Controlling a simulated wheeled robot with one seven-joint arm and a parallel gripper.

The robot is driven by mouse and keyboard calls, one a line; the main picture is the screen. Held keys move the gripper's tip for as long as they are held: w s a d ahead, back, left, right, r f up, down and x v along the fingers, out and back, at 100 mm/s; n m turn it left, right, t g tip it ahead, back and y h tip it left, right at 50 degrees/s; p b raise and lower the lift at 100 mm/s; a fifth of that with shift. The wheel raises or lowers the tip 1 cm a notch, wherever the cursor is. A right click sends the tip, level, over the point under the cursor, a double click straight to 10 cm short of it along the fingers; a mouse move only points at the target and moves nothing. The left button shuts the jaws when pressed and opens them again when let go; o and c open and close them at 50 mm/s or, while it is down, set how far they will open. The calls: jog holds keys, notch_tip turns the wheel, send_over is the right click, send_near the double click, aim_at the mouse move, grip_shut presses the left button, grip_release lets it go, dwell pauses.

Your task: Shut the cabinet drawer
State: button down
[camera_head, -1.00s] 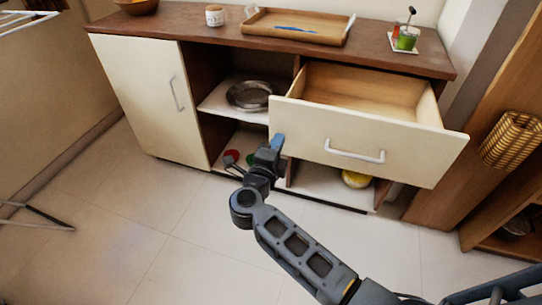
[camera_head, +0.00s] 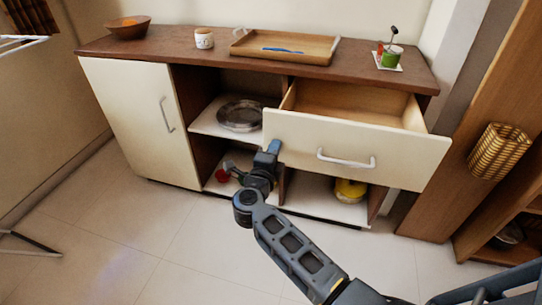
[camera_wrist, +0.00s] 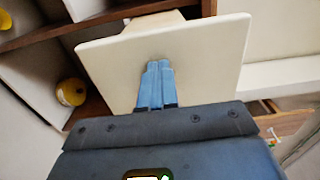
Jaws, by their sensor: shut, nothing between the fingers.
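The cabinet drawer (camera_head: 390,155) is pulled out of the upper right part of the cabinet (camera_head: 128,120). It has a cream front with a silver bar handle (camera_head: 345,160), and its wooden inside is empty where I can see it. My gripper (camera_head: 274,146) is at the left end of the drawer front, left of the handle. In the wrist view my gripper (camera_wrist: 155,66) has its blue fingers together against or just before the cream drawer front (camera_wrist: 205,60). Whether they touch it I cannot tell.
The cabinet top holds a wooden tray (camera_head: 315,48), a white jar (camera_head: 204,39), a brown bowl (camera_head: 128,28) and a green cup (camera_head: 391,57). A metal pan (camera_head: 240,115) and a yellow object (camera_head: 350,190) sit on open shelves. A wicker basket (camera_head: 498,151) stands right. The floor in front is clear.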

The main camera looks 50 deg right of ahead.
jog(key=b+x, duration=0.4)
jog(key=x, duration=1.8)
jog(key=shift+b, duration=0.35)
jog(key=shift+d+r, duration=0.15)
jog(key=shift+d, duration=0.1)
jog(key=shift+d+r, duration=0.1)
jog(key=shift+r, duration=0.05)
